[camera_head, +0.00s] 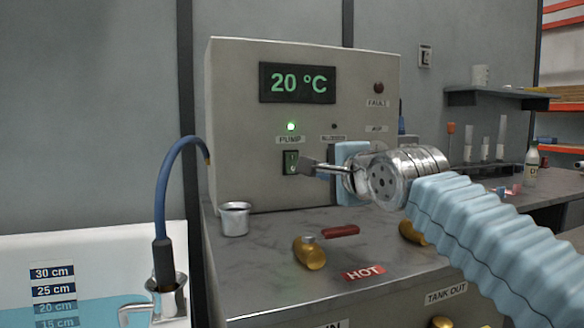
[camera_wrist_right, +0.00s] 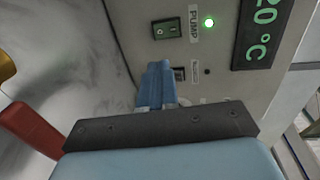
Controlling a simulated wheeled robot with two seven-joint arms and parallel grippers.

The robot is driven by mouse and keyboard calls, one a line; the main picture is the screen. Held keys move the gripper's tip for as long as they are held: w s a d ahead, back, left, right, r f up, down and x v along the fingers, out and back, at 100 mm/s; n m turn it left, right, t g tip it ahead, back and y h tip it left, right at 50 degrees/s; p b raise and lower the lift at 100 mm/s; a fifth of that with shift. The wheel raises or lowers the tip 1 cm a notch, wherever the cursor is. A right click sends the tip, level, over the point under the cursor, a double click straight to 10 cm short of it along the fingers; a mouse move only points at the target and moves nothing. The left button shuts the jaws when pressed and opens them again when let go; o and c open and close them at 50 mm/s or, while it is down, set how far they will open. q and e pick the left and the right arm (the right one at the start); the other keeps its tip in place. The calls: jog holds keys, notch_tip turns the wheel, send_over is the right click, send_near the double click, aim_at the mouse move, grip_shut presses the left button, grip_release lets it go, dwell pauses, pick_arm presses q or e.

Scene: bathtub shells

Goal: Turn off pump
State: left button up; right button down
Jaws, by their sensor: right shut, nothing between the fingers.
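The control box has a black PUMP rocker switch (camera_head: 290,162) under a lit green lamp (camera_head: 291,127). The wrist view also shows the switch (camera_wrist_right: 166,28) and its lit lamp (camera_wrist_right: 209,22). My right gripper (camera_head: 306,166) comes in from the right, with its tip just right of the pump switch in the head view. In the wrist view the closed blue fingers (camera_wrist_right: 158,72) point at the panel, and the pump switch is beyond their tips. Contact cannot be told. A second switch is partly hidden behind the fingers. My left gripper is out of view.
The display (camera_head: 297,83) reads 20 °C, and the FAULT lamp (camera_head: 379,87) is dark. A water-filled tub (camera_head: 95,240) with a blue hose (camera_head: 160,195) stands left.

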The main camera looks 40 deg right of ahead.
aim_at(294, 168)
jog(key=p+x, duration=0.2)
jog(key=x, duration=1.1)
jog(key=shift+w+d+p, duration=0.1)
jog(key=shift+w+p, duration=0.25)
